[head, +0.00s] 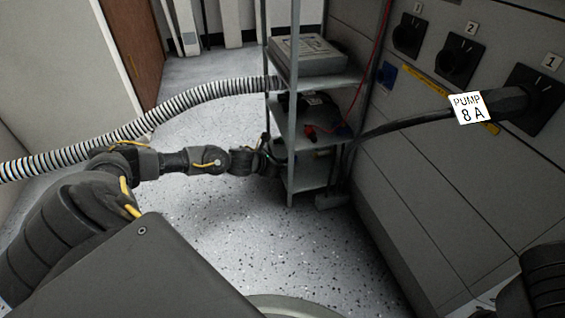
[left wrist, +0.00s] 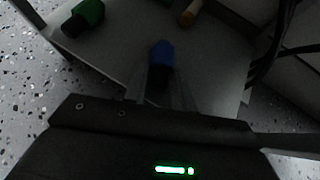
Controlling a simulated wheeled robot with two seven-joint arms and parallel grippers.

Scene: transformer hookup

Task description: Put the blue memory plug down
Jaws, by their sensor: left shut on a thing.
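My left gripper (left wrist: 161,88) is shut on the blue memory plug (left wrist: 161,53). The plug's blue end points away from the gripper, and its rear part is dark between the fingers. It is over a grey shelf board (left wrist: 215,75); I cannot tell whether it touches the board. In the head view my left gripper (head: 278,155) reaches into the shelf rack (head: 291,180) at a lower level, and the plug cannot be made out there. My right gripper is out of view.
On the same board lie a green plug (left wrist: 89,13) and a yellowish plug (left wrist: 190,13). Dark cables (left wrist: 268,50) hang at the right. A ribbed hose (head: 200,94) passes above my left arm. A cabinet with sockets (head: 455,62) and a pump plug tag (head: 467,107) stands right.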

